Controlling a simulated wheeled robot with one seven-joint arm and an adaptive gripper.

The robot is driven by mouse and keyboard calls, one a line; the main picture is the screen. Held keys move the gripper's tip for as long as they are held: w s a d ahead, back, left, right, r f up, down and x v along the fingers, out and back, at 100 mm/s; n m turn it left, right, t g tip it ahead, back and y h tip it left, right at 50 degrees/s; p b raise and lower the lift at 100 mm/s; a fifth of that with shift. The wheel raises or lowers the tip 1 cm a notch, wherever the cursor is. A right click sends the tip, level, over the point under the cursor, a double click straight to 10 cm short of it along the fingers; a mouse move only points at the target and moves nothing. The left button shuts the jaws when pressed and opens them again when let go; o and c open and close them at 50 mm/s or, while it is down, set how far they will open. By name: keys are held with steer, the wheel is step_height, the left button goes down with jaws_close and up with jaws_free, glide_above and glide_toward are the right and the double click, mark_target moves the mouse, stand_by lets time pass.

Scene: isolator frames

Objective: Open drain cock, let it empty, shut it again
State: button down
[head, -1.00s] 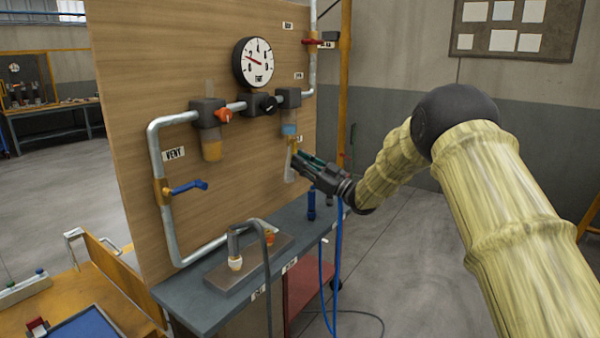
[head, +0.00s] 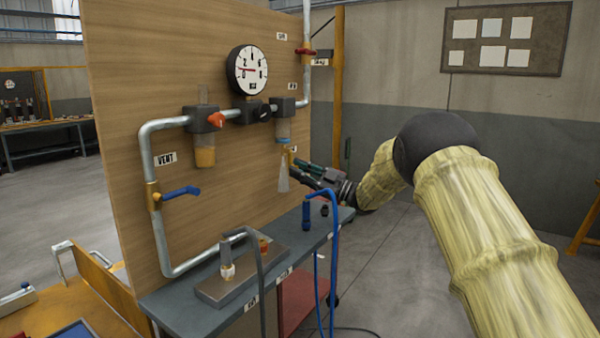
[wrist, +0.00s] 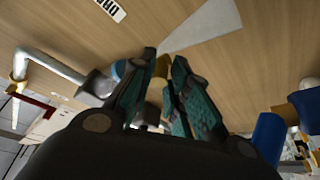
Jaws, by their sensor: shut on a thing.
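The right-hand clear bowl (head: 283,130) hangs under a dark pipe fitting on the wooden panel. A thin band of blue liquid shows at its bottom. A pale cone (head: 283,178) spreads downward below it, like a jet of outflow; it also shows in the wrist view (wrist: 205,27). The brass drain cock (wrist: 161,68) sits between my fingers in the wrist view, partly hidden by them. My gripper (head: 294,163) is shut on it, reaching in from the right just beside the pale cone. The wrist view shows my two green-padded fingers (wrist: 165,68) around the brass.
A left bowl (head: 204,156) holds amber liquid. A blue-handled vent valve (head: 180,192) and a round gauge (head: 247,70) are on the panel (head: 130,90). Below, the grey bench (head: 190,311) carries a blue hose fitting (head: 306,217). Open floor lies to the right.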

steer(key=shift+r, duration=0.15)
steer(key=c, duration=1.4)
jaws_free()
steer(key=v, duration=1.2)
